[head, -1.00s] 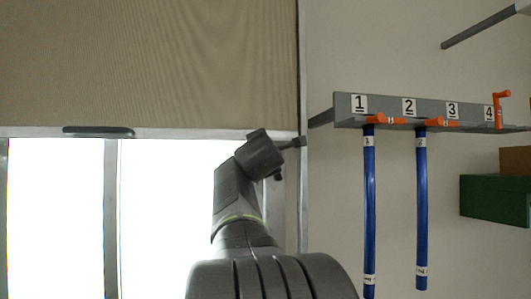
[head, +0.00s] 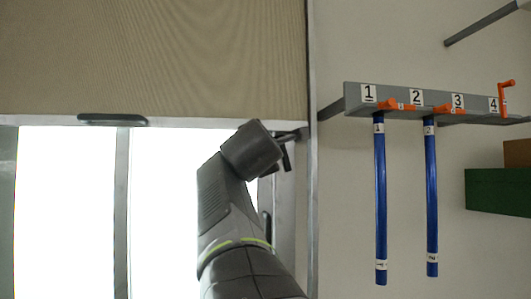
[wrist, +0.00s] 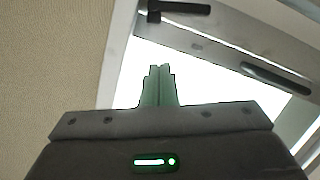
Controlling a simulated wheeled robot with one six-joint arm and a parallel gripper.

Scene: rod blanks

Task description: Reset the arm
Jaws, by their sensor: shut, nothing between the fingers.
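My arm rises from the bottom middle of the head view. Its wrist is in front of the window's right edge, left of the rack. My gripper shows in the wrist view (wrist: 158,70) with its two greenish fingers together and nothing between them. In the head view its fingers are mostly hidden behind the wrist. It is apart from the rack and the rods. The grey rack (head: 431,99) on the wall carries labels 1 to 4. A blue rod (head: 380,200) hangs below label 1 and another blue rod (head: 431,200) below label 2.
Orange latches lie across the rack near the rods (head: 388,104), and one stands upright by label 4 (head: 505,95). A green box (head: 497,190) is at the far right. A tan blind (head: 150,55) hangs over the bright window. Bare wall separates arm and rack.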

